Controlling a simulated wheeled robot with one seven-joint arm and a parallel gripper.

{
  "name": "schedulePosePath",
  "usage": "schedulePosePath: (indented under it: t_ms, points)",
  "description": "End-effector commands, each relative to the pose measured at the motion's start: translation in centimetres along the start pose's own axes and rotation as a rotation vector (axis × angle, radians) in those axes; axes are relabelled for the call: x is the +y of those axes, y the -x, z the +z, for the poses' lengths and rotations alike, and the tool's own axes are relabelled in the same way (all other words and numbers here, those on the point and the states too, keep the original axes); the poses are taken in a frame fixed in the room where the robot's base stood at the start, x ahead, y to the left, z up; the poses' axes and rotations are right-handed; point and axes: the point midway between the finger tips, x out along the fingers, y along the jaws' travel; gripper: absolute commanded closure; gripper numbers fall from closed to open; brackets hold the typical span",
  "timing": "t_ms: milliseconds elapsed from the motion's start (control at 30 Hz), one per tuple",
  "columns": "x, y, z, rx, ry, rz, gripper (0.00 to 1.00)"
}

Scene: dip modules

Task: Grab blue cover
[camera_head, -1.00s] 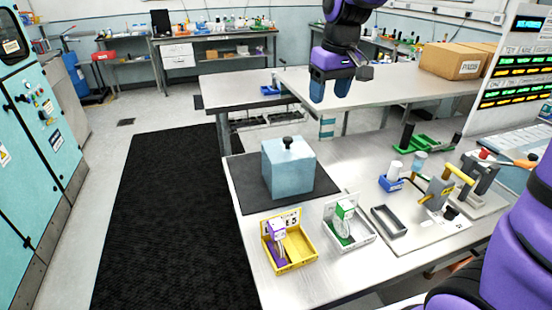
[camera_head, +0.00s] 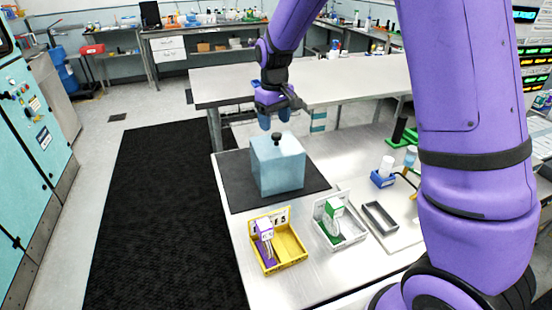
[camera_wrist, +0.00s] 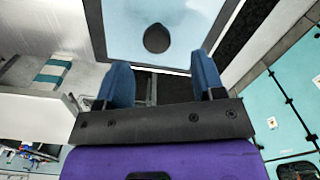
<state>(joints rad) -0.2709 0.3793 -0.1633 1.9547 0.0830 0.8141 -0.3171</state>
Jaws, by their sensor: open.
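The blue cover (camera_head: 278,170) is a light blue box with a black knob (camera_head: 276,138) on top. It stands upright on a dark mat on the workbench in the head view. In the wrist view the cover (camera_wrist: 190,22) shows from above at the top, with the dark knob (camera_wrist: 156,38) just beyond the fingertips. My gripper (camera_head: 274,119) has blue fingers pointing down, above and slightly behind the knob. In the wrist view my gripper (camera_wrist: 163,78) is open and empty, its fingers apart and not touching the knob. What is under the cover is hidden.
The dark mat (camera_head: 235,190) lies under the cover. A yellow bin (camera_head: 291,250) and a white bin (camera_head: 345,243) with small parts stand in front. A dark grey tray (camera_head: 380,216) and a blue holder (camera_head: 383,180) are to the right. My purple arm blocks the right side.

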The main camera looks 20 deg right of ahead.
Motion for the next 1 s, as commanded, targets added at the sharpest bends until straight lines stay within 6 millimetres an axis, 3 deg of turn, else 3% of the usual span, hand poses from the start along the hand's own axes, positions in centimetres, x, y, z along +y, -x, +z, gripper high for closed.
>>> schedulePosePath:
  t_ms: [433,767,1000]
  points:
    - [0.2,-4.8,0.5,-0.002,0.000,0.000,0.38]
    - [0.2,-5.4,0.5,0.000,0.000,0.000,0.38]
    - [0.2,-5.4,0.5,0.000,0.000,0.000,0.93]
